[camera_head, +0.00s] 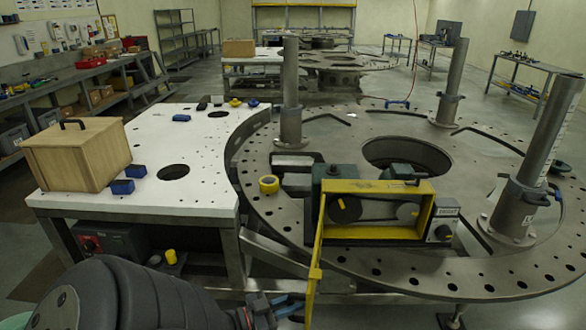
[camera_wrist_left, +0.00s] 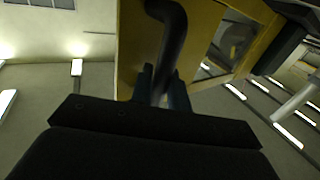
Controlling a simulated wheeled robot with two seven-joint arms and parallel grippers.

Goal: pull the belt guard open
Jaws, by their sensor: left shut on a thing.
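The yellow belt guard (camera_head: 317,245) is swung out from the left side of the yellow belt housing (camera_head: 380,187), seen nearly edge-on in the head view. The housing's front is uncovered, and dark and grey pulleys show inside. My left gripper (camera_head: 288,306) is at the guard's near lower end. In the wrist view the guard (camera_wrist_left: 130,50) fills the upper middle, and its curved black handle (camera_wrist_left: 172,35) runs down between the fingers of my left gripper (camera_wrist_left: 163,88). These fingers are shut on the handle. My right gripper is in neither view.
The housing stands on a large round turret plate (camera_head: 285,225) with holes and upright posts (camera_head: 290,95). A grey control box (camera_head: 442,220) sits right of the housing, and a yellow tape roll (camera_head: 269,185) to its left. A white table (camera_head: 120,195) with a wooden box (camera_head: 78,155) stands left.

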